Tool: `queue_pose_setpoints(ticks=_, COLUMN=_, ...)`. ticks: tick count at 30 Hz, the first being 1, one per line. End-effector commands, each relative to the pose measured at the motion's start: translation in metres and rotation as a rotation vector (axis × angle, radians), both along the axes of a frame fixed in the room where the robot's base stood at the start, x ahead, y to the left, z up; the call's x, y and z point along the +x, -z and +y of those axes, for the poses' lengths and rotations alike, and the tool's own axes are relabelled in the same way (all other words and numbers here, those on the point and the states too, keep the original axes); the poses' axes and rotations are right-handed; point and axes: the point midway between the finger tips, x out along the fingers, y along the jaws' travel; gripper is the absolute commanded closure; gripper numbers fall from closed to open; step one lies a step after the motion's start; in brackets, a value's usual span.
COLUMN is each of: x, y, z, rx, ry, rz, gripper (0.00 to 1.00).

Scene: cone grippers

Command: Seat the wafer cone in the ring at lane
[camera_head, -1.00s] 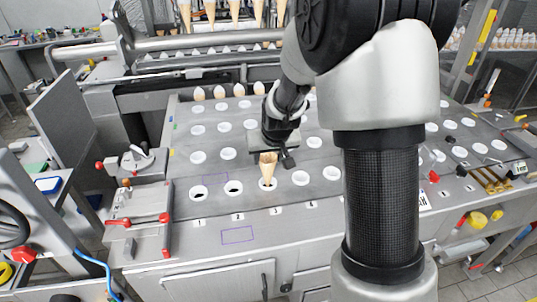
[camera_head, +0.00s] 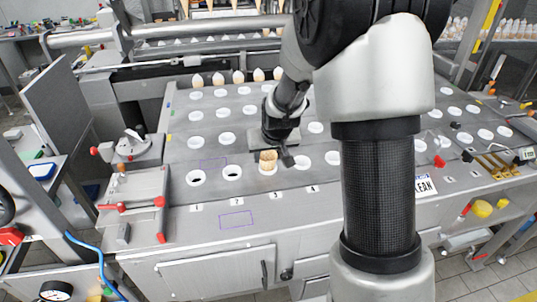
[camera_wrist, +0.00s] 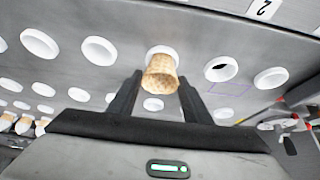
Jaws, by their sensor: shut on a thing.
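The tan wafer cone (camera_head: 268,157) stands point down, with its upper part showing above the white ring (camera_head: 268,171) behind label 3 (camera_head: 276,195). Its lower part is hidden inside the ring. My gripper (camera_head: 276,155) is right above that ring, shut on the cone. In the wrist view the cone (camera_wrist: 160,76) sits between the two dark fingers of my gripper (camera_wrist: 160,84), with the ring's white rim (camera_wrist: 162,50) just behind it.
Front-row rings for lanes 1 (camera_head: 196,178) and 2 (camera_head: 232,172) are empty, with dark holes. The lane 4 ring (camera_head: 302,164) is at the right. Several filled cones (camera_head: 218,78) stand along the back. A red-handled clamp (camera_head: 130,204) is at the left.

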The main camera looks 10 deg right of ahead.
Motion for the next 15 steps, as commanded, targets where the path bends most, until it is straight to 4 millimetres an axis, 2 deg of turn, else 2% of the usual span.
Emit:
queue_pose_setpoints(ticks=5, x=0.0000, y=-0.0002, z=0.0000, rx=0.000, ry=0.000, rz=0.000, gripper=0.64)
queue_pose_setpoints(ticks=6, x=0.0000, y=-0.0002, z=0.0000, rx=0.000, ry=0.000, rz=0.000, gripper=0.49)
queue_pose_setpoints(ticks=9, x=0.0000, y=-0.0002, z=0.0000, rx=0.000, ry=0.000, rz=0.000, gripper=0.33)
queue_pose_setpoints(ticks=15, x=0.0000, y=-0.0002, z=0.0001, rx=0.000, ry=0.000, rz=0.000, gripper=0.33)
